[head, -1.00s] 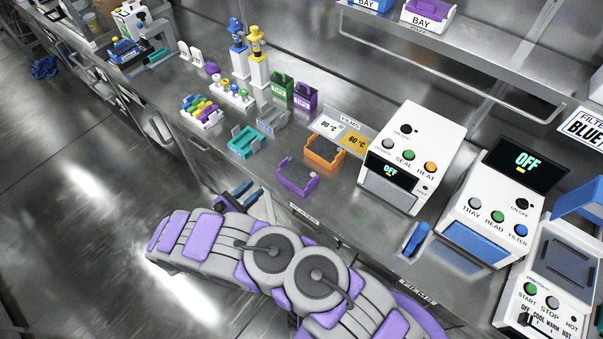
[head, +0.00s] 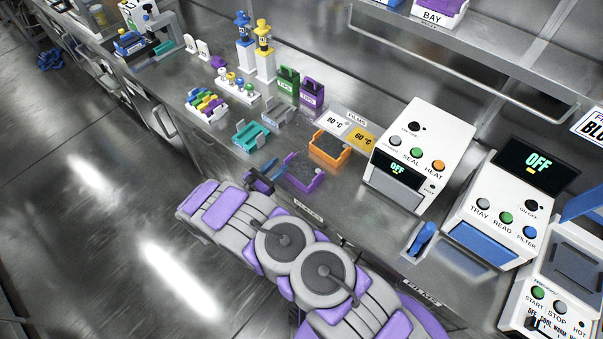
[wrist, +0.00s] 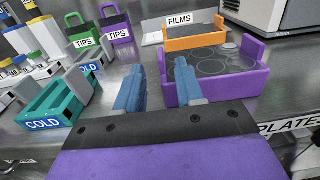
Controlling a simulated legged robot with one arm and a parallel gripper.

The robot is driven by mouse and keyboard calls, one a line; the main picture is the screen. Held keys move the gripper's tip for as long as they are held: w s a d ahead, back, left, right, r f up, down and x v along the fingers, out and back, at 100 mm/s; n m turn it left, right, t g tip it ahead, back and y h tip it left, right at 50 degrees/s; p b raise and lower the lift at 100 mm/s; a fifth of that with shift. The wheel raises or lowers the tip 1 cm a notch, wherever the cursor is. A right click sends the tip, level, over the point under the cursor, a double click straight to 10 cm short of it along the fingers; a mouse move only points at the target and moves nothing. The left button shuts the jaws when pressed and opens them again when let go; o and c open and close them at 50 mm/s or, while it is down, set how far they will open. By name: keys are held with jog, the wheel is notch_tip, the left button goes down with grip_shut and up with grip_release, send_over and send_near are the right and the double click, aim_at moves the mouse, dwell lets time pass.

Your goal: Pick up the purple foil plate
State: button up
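The purple open-sided holder (head: 318,181) stands near the front edge of the bench, in front of an orange one. A dark patterned surface shows inside it; I cannot tell if this is a separate foil-covered plate. In the wrist view the purple holder (wrist: 252,88) is just ahead and to the right, with round outlines on its floor. My gripper (wrist: 160,66) has its two blue fingers spread, with nothing seen between them. The right finger overlaps the holder's left side in the picture; contact is unclear. In the head view my gripper (head: 266,172) is left of the holder.
The orange holder (head: 329,156) sits close behind. A teal COLD rack (head: 251,136) is on the left, also in the wrist view (wrist: 55,103). Green (head: 288,83) and purple (head: 312,93) TIPS boxes stand further back. The sealer (head: 417,155) is on the right.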

aim_at(288, 157)
jog(key=x, duration=0.6)
jog(key=shift+b, duration=0.4)
grip_shut()
jog(key=shift+a, duration=0.1)
